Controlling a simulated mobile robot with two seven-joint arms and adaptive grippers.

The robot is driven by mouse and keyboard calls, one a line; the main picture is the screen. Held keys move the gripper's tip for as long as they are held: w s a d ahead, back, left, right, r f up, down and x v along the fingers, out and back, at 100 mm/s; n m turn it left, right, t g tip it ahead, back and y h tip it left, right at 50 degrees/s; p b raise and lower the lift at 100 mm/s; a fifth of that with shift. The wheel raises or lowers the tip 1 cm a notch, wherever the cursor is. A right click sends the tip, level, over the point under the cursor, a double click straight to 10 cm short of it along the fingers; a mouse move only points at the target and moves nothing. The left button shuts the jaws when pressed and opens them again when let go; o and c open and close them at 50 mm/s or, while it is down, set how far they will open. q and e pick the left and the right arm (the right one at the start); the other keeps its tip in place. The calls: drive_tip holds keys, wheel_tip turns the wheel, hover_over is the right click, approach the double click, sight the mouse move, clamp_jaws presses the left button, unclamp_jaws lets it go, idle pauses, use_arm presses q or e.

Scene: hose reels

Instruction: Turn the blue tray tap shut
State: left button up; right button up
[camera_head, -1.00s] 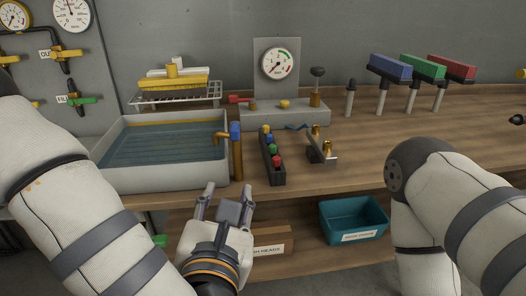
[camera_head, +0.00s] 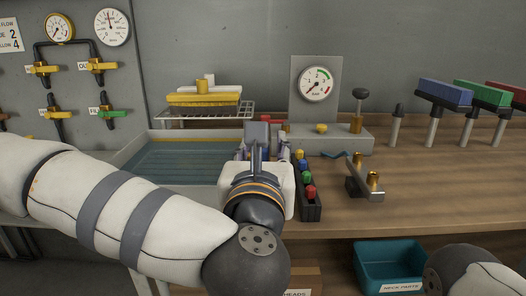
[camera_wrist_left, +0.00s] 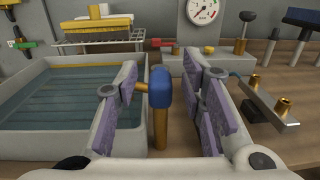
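The blue tray tap shows in the wrist view as a blue cap (camera_wrist_left: 160,88) on a brass post (camera_wrist_left: 160,130), with a brass spout pointing left toward the tray (camera_wrist_left: 28,108). In the head view my left gripper (camera_head: 264,145) hides most of the tap. My left gripper is open, with its purple-padded fingers on either side of the tap. A gap shows between the cap and the right finger; whether the left finger touches the spout I cannot tell. My right gripper is out of view.
The bench top (camera_head: 440,190) is clear at right. A rack of coloured pegs (camera_head: 308,192) stands close right of my left gripper, with a brass-fitted bracket (camera_head: 363,182) beyond. A gauge stand (camera_head: 316,100) and a wire rack (camera_head: 190,113) stand behind. A teal bin (camera_head: 385,262) sits below.

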use_arm(q)
drive_tip(key=shift+w, duration=0.15)
clamp_jaws()
